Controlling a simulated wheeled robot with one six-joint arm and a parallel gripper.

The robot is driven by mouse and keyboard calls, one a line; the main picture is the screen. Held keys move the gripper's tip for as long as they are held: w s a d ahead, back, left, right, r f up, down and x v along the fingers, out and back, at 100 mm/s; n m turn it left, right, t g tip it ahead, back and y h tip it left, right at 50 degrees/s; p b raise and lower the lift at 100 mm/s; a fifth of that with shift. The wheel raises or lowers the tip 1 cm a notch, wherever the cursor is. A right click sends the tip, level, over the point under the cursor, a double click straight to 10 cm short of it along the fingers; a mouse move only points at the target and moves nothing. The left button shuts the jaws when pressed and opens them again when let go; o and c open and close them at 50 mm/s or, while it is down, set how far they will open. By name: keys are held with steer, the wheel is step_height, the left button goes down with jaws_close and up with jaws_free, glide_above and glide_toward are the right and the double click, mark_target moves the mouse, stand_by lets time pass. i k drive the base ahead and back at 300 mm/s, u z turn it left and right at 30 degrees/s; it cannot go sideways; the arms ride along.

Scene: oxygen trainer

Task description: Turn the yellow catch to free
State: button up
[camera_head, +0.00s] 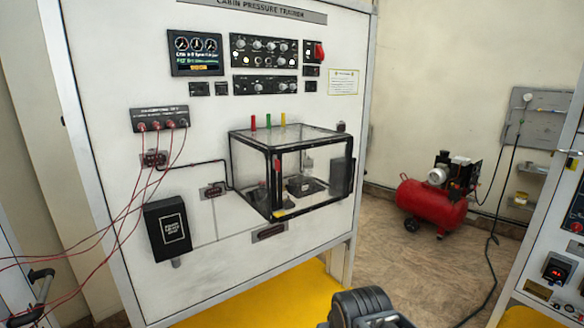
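A clear box chamber (300,134) with black edges is mounted on the front of the white trainer panel (100,70). Three small upright pieces stand in a row at its top: red (253,122), green (268,121) and yellow (283,119). The yellow one is the rightmost and looks like the yellow catch, but its exact turn position is too small to tell. A small yellow patch (282,214) also shows at the chamber's lower front edge. A dark rounded part of my arm shows at the bottom edge, well below the chamber. No gripper fingers are visible.
Gauges (196,52) and knob panels (265,50) sit above the chamber. Red leads hang from a socket block (159,119) at left. A black box (167,230) is at lower left. A red compressor (432,203) stands right, on open floor. Another panel (560,240) borders the right edge.

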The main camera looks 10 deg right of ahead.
mark_target(280, 213)
steer(key=u, duration=0.15)
steer(key=k, duration=0.35)
steer(key=u, duration=0.9)
